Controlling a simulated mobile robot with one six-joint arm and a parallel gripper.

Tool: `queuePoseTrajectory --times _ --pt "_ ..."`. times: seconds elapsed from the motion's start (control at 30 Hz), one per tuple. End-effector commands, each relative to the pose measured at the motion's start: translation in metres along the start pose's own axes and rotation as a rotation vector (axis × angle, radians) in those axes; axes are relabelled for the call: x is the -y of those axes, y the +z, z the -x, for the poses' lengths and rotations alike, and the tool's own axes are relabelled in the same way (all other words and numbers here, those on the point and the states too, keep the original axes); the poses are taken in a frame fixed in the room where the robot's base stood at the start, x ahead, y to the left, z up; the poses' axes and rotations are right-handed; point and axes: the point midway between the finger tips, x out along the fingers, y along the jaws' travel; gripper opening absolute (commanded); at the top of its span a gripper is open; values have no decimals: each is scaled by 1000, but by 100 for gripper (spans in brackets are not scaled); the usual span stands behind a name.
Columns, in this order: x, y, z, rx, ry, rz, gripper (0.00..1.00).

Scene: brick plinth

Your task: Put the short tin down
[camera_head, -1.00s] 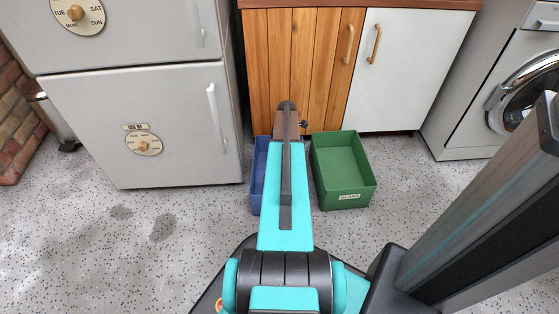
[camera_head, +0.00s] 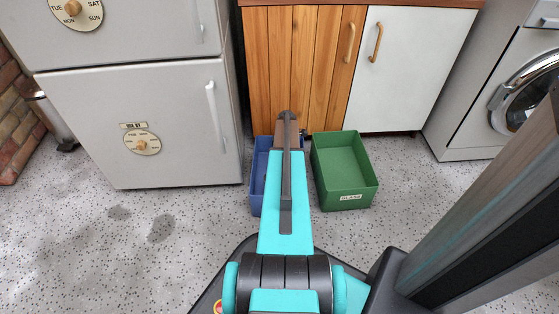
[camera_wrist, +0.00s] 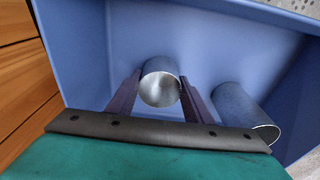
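The short tin (camera_wrist: 160,88) is a shiny grey metal cylinder in the wrist view, its round end facing the camera. My gripper (camera_wrist: 161,78) has one dark finger against each side of it, with no clear gap. The tin is inside the blue bin (camera_wrist: 78,45); whether it touches the bin's floor is hard to tell. In the head view, the blue bin (camera_head: 257,180) is partly hidden by my arm, and the gripper and tin are hidden.
A second grey tin (camera_wrist: 240,108) lies on its side in the blue bin, right of my gripper. A green bin (camera_head: 343,170) labelled as glass stands to the right. Wooden and white cupboard doors (camera_head: 405,70) are behind. A fridge (camera_head: 140,120) stands left.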

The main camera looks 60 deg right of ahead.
Motion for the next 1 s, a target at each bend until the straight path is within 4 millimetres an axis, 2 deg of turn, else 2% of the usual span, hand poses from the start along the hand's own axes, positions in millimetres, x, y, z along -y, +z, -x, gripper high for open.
queuePoseTrajectory --times 0.03,0.1,0.53,0.77,1.0 --pt "0 0 0 0 0 0 54" --pt "0 0 0 0 0 0 64" --pt "0 0 4 0 1 -1 64" --pt "0 0 26 0 1 -1 64" --pt "0 0 62 0 1 -2 64"
